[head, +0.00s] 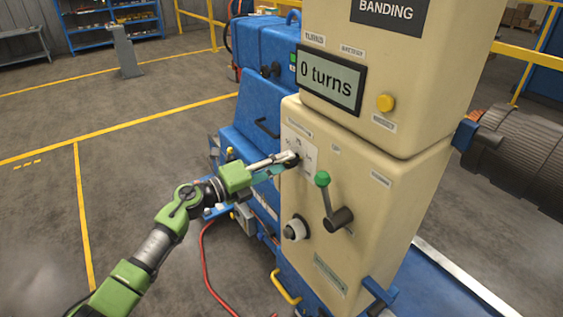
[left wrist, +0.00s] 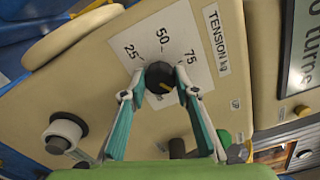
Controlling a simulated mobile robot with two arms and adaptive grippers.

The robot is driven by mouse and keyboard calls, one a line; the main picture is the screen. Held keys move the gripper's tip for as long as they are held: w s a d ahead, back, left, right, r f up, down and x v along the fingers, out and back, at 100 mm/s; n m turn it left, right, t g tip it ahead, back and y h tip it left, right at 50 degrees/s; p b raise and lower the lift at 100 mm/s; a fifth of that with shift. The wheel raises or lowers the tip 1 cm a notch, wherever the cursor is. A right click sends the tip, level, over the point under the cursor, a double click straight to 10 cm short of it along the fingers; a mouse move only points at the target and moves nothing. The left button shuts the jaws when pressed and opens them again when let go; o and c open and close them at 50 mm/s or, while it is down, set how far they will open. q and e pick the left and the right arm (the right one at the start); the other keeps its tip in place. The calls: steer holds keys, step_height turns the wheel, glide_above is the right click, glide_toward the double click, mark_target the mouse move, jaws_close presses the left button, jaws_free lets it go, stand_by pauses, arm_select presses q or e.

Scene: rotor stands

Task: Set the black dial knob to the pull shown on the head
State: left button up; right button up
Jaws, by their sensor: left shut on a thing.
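The black dial knob (left wrist: 159,75) sits on a white scale plate (left wrist: 183,38) marked 25, 50 and 75, with a "TENSION kg" label (left wrist: 215,40) beside it. My left gripper (left wrist: 160,82) is shut on the knob, one fingertip on each side. A small pale mark shows on the knob's lower part in the left wrist view; I cannot tell which value it points to. In the head view the left gripper (head: 288,160) reaches the cream panel (head: 355,178), its fingertips largely covering the knob. The display (head: 329,79) on the head reads "0 turns". My right gripper is out of view.
Below the dial are a green-tipped lever (head: 326,193) and a white-collared black knob (head: 295,229). A yellow button (head: 385,102) is right of the display. A blue machine body (head: 262,130) stands behind the gripper. A red cable (head: 207,265) hangs below the arm.

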arm_select(q)
steer(key=o, duration=1.1)
steer(key=v, duration=1.2)
